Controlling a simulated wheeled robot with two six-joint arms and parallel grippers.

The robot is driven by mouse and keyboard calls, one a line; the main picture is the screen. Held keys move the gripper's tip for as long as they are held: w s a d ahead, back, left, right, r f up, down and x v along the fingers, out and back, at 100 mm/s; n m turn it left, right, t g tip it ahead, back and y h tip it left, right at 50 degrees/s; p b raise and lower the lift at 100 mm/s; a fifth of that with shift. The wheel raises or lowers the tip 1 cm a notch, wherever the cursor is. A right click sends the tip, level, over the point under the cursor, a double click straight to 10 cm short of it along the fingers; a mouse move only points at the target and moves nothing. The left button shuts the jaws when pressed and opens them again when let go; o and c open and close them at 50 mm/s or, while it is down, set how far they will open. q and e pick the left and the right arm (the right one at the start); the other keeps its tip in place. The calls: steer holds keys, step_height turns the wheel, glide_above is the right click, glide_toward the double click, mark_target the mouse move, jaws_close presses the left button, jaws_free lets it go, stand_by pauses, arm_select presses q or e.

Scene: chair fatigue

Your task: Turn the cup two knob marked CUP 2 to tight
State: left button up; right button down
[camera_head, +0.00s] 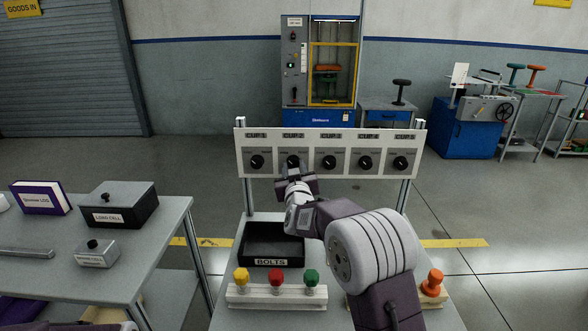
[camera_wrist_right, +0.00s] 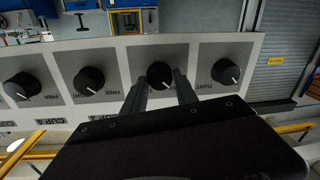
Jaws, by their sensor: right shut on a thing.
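The CUP 2 knob (camera_head: 293,160) is a round black knob on a white panel (camera_head: 240,150), second from the left. Its label shows above it in the head view. My right gripper (camera_head: 292,168) is at this knob, coming from below and in front. In the right wrist view, which is upside down, the two dark fingers of my right gripper (camera_wrist_right: 160,85) are shut on either side of the CUP 2 knob (camera_wrist_right: 160,72). The knob's pointer is partly hidden and I cannot tell which mark it points to. My left gripper is not in view.
Similar knobs sit close on both sides, CUP 1 (camera_head: 257,162) and CUP 3 (camera_head: 329,162). Below the panel are a black BOLTS tray (camera_head: 262,262) and a rack (camera_head: 277,296) with yellow, red and green knobs. A side table (camera_head: 150,235) with boxes stands at left.

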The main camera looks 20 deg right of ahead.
steer(key=shift+f, duration=0.1)
steer(key=m+b, duration=0.3)
steer(key=m, duration=0.1)
steer(key=shift+f+b, duration=0.2)
steer(key=shift+b, duration=0.15)
steer(key=m+b, duration=0.1)
steer(key=m, duration=0.1)
steer(key=m+b, duration=0.2)
steer(key=m, duration=0.1)
steer(key=shift+t+h, duration=0.3)
steer(key=shift+t, duration=0.1)
steer(key=m+b, duration=0.2)
steer(key=m, duration=0.3)
steer(key=shift+a+h+b, duration=0.1)
steer(key=shift+h+b, duration=0.2)
steer(key=shift+b, duration=0.05)
steer(key=shift+r+m+h+b, duration=0.15)
steer(key=shift+m+b, duration=0.3)
steer(key=shift+m, duration=0.75)
steer(key=shift+m+h+b, duration=0.15)
steer(key=shift+m+b, duration=0.3)
steer(key=shift+m, duration=0.75)
steer(key=c, duration=0.9)
jaws_free()
steer(key=shift+c, duration=0.2)
